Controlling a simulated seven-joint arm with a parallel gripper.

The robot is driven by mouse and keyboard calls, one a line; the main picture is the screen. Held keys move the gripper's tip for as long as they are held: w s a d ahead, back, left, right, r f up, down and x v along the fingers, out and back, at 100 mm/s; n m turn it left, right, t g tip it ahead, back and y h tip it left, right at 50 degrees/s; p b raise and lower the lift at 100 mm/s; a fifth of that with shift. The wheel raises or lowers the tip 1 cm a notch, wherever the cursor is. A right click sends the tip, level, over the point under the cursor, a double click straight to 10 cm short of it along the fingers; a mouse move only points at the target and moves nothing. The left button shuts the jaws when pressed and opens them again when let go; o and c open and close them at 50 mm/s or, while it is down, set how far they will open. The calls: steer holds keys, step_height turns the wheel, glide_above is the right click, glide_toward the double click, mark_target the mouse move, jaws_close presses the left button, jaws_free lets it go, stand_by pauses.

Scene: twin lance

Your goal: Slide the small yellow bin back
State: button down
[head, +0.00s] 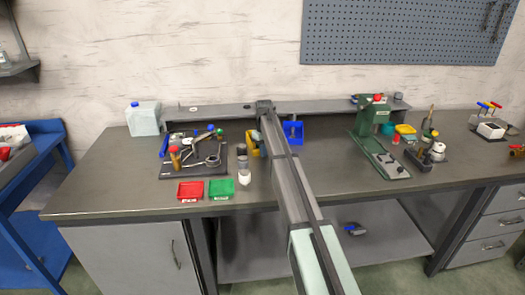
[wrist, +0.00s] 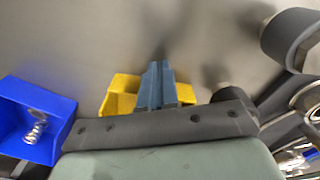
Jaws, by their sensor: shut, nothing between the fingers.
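The small yellow bin (head: 252,146) stands on the bench in the head view, just left of my arm, which hides part of it. It also shows in the wrist view (wrist: 122,93), partly hidden behind my fingers. My gripper (wrist: 158,68) is shut and empty, with its blue-grey fingers in front of the yellow bin in the picture. I cannot tell whether they touch it.
A blue bin (head: 294,131) with metal parts inside stands close by and also shows in the wrist view (wrist: 62,128). A raised shelf (head: 225,113) runs behind. Red (head: 190,190) and green (head: 221,188) trays lie in front, near dark cylinders (head: 242,163). A green press (head: 368,125) stands right.

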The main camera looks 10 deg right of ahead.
steer(key=shift+w, duration=0.9)
steer(key=shift+w, duration=0.1)
steer(key=shift+w+a, duration=0.1)
steer(key=shift+w, duration=0.8)
steer(key=shift+w, duration=0.15)
steer(key=shift+w, duration=0.85)
steer(key=shift+w+a, duration=0.1)
steer(key=shift+w, duration=0.6)
steer(key=shift+s, duration=0.15)
steer(key=shift+s, duration=0.25)
